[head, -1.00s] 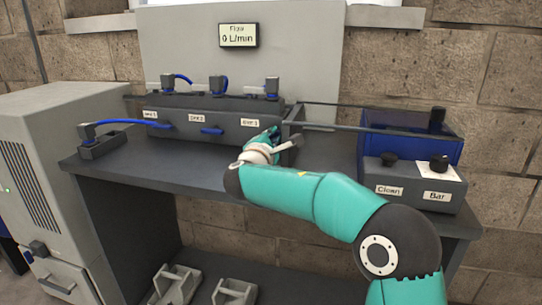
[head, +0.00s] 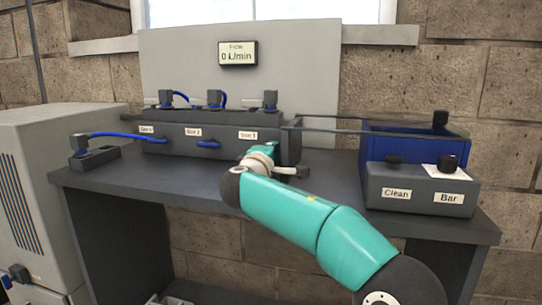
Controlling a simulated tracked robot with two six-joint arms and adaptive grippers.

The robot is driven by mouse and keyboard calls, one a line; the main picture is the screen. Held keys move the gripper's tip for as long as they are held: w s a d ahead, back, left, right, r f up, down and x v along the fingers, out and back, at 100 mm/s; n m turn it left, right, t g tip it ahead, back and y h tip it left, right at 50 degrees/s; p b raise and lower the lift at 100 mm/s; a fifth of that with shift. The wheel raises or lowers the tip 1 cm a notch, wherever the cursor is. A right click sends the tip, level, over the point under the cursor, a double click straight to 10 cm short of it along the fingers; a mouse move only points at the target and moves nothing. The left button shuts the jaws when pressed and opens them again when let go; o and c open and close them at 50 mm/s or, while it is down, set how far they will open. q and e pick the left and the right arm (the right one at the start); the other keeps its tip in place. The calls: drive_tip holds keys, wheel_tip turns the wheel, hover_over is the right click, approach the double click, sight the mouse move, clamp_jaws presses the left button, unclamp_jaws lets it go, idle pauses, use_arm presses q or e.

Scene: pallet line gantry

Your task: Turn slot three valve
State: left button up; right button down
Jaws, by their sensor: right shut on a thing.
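A dark manifold block (head: 172,145) stands on the bench with labels for slots one, two and three on its front. The slot three label (head: 247,135) is at its right end. A blue valve handle (head: 208,144) shows below the slot two label, lying level. My right gripper (head: 266,151) is at the block's front just below and right of the slot three label. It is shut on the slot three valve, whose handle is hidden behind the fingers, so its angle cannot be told. My left gripper is not in view.
A flow display (head: 238,54) reads 0 L/min. Connectors with blue hoses stand on the block, and one hose runs to a small dark block (head: 95,160) at left. A blue bin (head: 412,146) and a control box (head: 420,188) marked Clean and Bar stand at right.

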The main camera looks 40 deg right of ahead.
drive_tip(key=shift+f, duration=0.3)
drive_tip(key=c, duration=1.2)
unclamp_jaws()
drive_tip(key=shift+d, duration=0.1)
drive_tip(key=shift+c, duration=0.2)
drive_tip(key=shift+o, duration=0.3)
drive_tip(key=shift+r, duration=0.1)
drive_tip(key=v, duration=1.2)
